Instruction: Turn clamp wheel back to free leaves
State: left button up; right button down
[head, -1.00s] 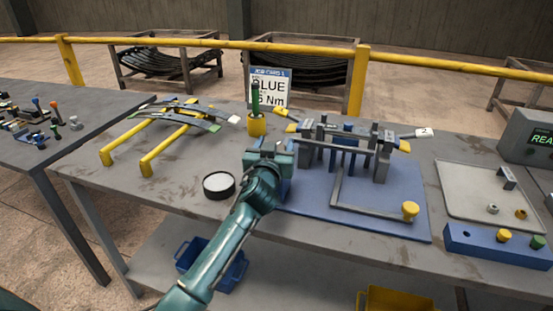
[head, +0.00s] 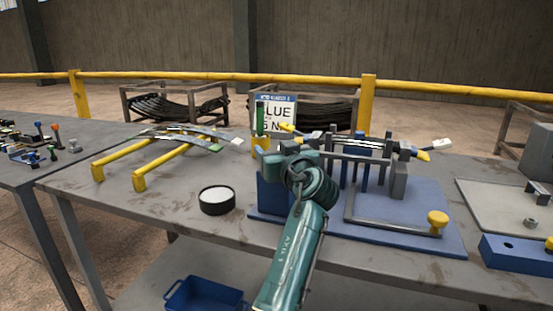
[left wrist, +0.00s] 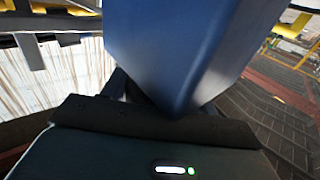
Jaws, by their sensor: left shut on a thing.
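The clamp fixture has a blue base plate (head: 400,236), grey uprights (head: 399,181) and a blue block (head: 270,195) at its left end. Leaves lie across the fixture, with a white-tagged end (head: 441,145) sticking out right. A bar with a yellow knob (head: 437,219) reaches over the plate's front. My left gripper (head: 300,157) is at the fixture's left part, by the blue block, and is shut. Its fingertips and the clamp wheel are hidden in the head view. In the left wrist view the blue block (left wrist: 190,45) fills the middle, close up. My right gripper is out of view.
Left of the fixture stand a round black pot with a white top (head: 217,200) and yellow rails (head: 150,172) bearing leaves. A job card (head: 275,115) stands behind. A grey tray (head: 500,200) and a blue holder (head: 515,250) lie right. A blue bin (head: 205,295) is below.

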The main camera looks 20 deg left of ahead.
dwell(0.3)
pick_arm(q)
jog(key=o, duration=1)
jog(key=shift+c, duration=0.2)
